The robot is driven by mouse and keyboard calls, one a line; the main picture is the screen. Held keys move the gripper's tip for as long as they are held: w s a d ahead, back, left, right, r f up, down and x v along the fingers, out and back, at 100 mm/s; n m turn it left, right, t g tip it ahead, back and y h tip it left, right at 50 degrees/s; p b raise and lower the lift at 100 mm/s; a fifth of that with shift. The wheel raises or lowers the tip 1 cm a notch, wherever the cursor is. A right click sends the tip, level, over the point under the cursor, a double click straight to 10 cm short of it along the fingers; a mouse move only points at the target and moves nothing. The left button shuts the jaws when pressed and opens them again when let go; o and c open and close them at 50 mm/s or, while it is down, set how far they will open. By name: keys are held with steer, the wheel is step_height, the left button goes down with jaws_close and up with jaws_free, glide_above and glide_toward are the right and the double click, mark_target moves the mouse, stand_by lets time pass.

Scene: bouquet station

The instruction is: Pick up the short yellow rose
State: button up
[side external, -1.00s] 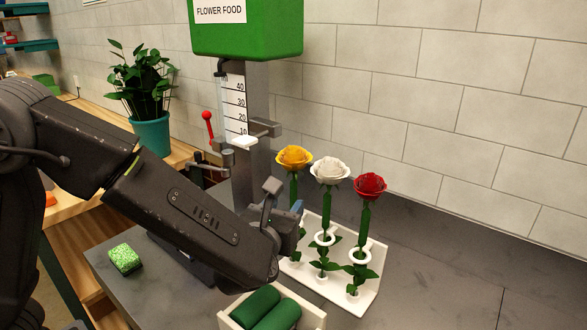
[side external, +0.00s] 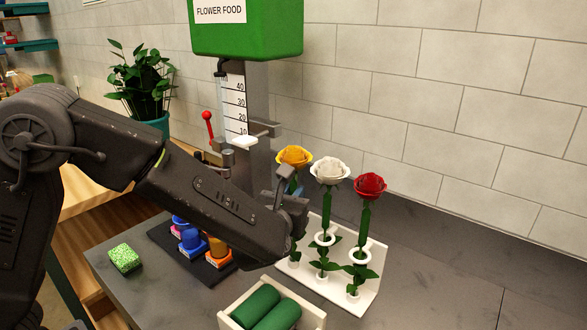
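The yellow rose (side external: 294,156) stands upright at the left of a row of three roses in the white rack (side external: 372,262). Its bloom shows, but most of its stem is hidden behind my gripper (side external: 289,190). My gripper is at the stem just below the yellow bloom. Its fingers are seen edge-on, and I cannot tell whether they are open or shut, or whether they touch the stem. The white rose (side external: 330,171) and the red rose (side external: 370,185) stand to the right, each in a white ring.
A white box (side external: 312,318) with green rolls stands in front of the rack. A dark mat (side external: 218,277) with blue and orange items lies left of it, beside a green sponge (side external: 124,258). The flower food dispenser (side external: 245,75) rises behind. Grey counter is free at right.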

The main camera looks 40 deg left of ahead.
steer(key=shift+c, duration=0.9)
steer(key=shift+r, duration=0.15)
